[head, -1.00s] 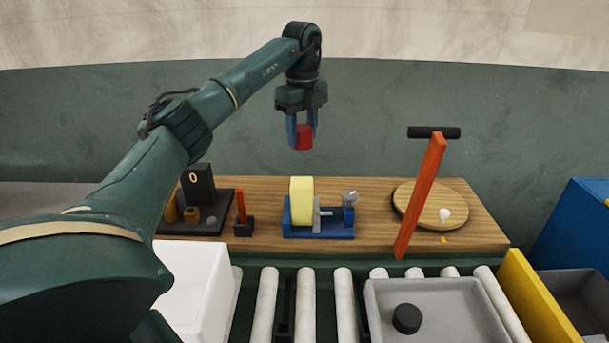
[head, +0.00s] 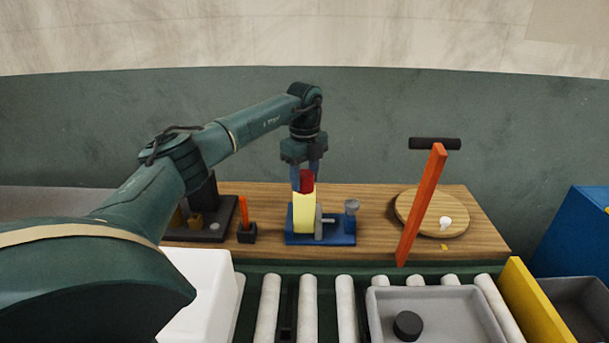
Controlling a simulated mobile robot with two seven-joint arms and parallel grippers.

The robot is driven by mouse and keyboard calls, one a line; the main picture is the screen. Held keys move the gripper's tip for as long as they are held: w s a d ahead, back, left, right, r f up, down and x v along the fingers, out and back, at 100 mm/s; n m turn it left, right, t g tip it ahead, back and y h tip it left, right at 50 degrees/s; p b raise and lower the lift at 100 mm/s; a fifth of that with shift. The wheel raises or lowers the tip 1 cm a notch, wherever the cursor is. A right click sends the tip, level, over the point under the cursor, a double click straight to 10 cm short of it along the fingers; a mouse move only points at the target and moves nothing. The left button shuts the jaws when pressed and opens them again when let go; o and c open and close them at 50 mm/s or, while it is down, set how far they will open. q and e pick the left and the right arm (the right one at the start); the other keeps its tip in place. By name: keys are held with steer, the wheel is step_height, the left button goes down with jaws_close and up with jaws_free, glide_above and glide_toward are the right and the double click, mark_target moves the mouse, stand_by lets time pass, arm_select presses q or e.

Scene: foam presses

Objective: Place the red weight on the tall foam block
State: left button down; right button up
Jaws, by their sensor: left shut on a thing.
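The red weight (head: 306,181) is between the fingers of my left gripper (head: 307,176), which is shut on it. The weight is right at the top of the tall yellow foam block (head: 304,213); whether it touches the foam I cannot tell. The foam block stands upright in a blue press fixture (head: 334,239) with a grey clamp plate beside it. My right gripper is not in view.
An orange lever (head: 421,205) with a black handle leans by a round wooden board (head: 403,212) to the right. A black stand (head: 223,226) is at the left. In front are rollers, a white bin (head: 205,290) and a grey tray (head: 380,325) holding a black puck (head: 408,325).

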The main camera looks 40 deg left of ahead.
mark_target(304, 174)
arm_select(q)
steer(key=c, duration=0.8)
jaws_free()
steer(key=shift+f, duration=0.15)
step_height(304, 174, up, 12)
steer(key=b, duration=0.1)
steer(key=shift+r, duration=0.2)
steer(key=shift+f, duration=0.1)
